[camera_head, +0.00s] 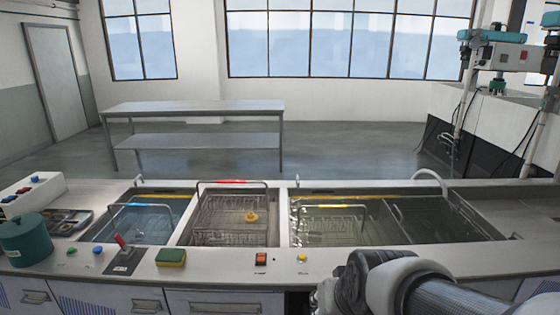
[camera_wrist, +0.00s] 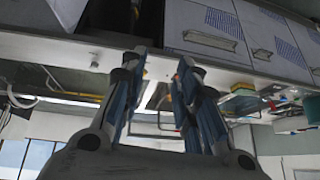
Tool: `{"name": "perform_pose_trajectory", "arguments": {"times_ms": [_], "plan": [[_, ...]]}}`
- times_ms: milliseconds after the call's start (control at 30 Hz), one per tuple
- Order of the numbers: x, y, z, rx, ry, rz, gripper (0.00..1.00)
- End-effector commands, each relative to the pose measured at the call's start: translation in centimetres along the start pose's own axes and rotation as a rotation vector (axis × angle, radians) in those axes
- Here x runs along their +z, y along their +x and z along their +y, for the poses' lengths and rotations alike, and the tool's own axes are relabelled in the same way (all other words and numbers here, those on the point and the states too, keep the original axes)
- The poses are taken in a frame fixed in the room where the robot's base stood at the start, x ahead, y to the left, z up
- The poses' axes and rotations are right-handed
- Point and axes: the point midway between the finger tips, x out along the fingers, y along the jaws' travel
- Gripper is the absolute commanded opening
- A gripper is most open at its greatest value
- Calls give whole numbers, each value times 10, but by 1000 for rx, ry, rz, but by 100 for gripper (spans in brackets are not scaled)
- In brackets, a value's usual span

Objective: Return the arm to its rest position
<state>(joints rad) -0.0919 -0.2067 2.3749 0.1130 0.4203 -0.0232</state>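My arm (camera_head: 400,287) shows at the bottom right of the head view, low in front of the counter edge. Its gripper end is not visible there. In the wrist view my gripper (camera_wrist: 160,72) shows its two fingers apart, with nothing between them. That view is upside down, with the cabinet fronts (camera_wrist: 215,32) at the top.
The steel counter (camera_head: 215,265) holds sunken tanks with a left basket (camera_head: 140,222), a middle basket (camera_head: 225,228) and a right basin (camera_head: 345,225). A sponge (camera_head: 171,257), a red-handled lever (camera_head: 122,245) and a teal pot (camera_head: 25,240) are at left. A steel table (camera_head: 195,107) stands behind.

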Motion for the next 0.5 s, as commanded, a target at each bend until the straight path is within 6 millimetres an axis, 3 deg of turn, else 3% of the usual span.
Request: {"name": "perform_pose_trajectory", "arguments": {"times_ms": [33, 200, 400, 500], "plan": [[14, -24, 6, 9, 0, -6, 29], [72, -80, 22, 49, -2, -73, 29], [120, -113, 34, 87, 5, -127, 29], [130, -118, 37, 96, 7, -138, 29]]}}
